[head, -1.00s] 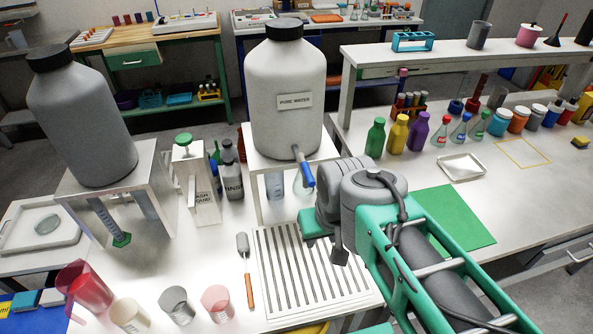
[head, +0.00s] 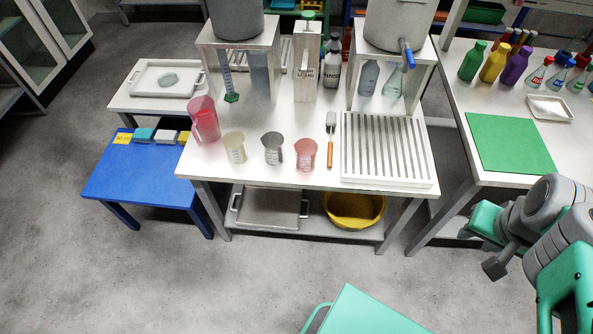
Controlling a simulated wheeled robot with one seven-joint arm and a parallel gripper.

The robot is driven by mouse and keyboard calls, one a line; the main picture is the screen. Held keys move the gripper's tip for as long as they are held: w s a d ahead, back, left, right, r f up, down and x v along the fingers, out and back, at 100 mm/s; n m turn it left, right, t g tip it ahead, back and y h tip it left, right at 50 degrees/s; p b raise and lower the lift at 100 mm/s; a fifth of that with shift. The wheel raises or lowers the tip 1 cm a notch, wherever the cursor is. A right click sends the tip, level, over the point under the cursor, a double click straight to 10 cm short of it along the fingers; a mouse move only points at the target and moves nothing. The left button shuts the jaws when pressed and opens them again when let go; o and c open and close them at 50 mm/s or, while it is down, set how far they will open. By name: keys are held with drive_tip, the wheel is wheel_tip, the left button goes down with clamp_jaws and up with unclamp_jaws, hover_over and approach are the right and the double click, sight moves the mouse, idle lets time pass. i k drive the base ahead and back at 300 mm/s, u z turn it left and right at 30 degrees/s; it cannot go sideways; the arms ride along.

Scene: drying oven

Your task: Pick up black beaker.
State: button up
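The black beaker (head: 273,148), a dark grey translucent cup, stands upright on the white table (head: 215,174) near its front edge. It is between a pale cream beaker (head: 235,147) on its left and a pinkish-red beaker (head: 306,154) on its right, apart from both. My gripper (head: 490,250) is at the lower right, off the table's front right corner and far from the beaker. Its fingers are partly hidden and I cannot tell their opening. No object shows in it.
A red pitcher (head: 204,120) stands left of the beakers. A brush with an orange handle (head: 330,145) and a slotted drain rack (head: 388,180) lie to the right. A blue low table (head: 130,178) is at left.

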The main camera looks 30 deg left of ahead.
sight(272, 142)
drive_tip(key=u, duration=1.3)
drive_tip(key=i, duration=0.8)
drive_tip(key=u, duration=0.6)
drive_tip(key=k, duration=1.2)
drive_tip(key=u, duration=0.55)
drive_tip(key=i, duration=0.6)
drive_tip(key=u, duration=0.85)
drive_tip(key=i, duration=0.4)
drive_tip(key=u, duration=0.3)
